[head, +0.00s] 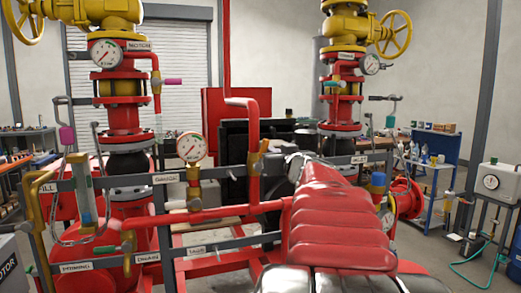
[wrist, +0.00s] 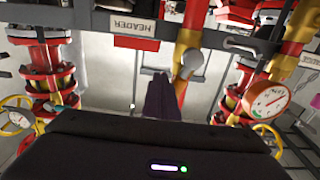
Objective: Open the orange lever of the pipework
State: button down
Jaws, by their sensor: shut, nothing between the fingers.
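The orange lever (head: 264,146) shows in the head view as a short handle, tilted up to the right, on a brass valve (head: 254,161) in the upright red pipe left of my arm. In the wrist view, a brass valve body (wrist: 187,42) on a red pipe stands just beyond and right of my fingers; its lever cannot be made out clearly there. My gripper (wrist: 161,78) is shut and empty, its dark fingers pointing toward the pipework. Whether it touches the valve cannot be told. In the head view my red-covered arm hides the fingers.
A round gauge (head: 191,147) and grey labelled rails (head: 165,179) stand close to the valve. Yellow handwheel valves (head: 394,33) rise on both sides. A brass valve with a blue handle (head: 377,180) stands right of my arm.

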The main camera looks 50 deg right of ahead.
jog(key=shift+w+a+r, duration=0.35)
jog(key=shift+a+r, duration=0.2)
jog(key=shift+a, duration=0.1)
jog(key=shift+d, duration=0.15)
jog(key=shift+s+d, duration=0.3)
jog(key=shift+d, duration=0.1)
jog(key=v, duration=0.9)
dwell(0.6)
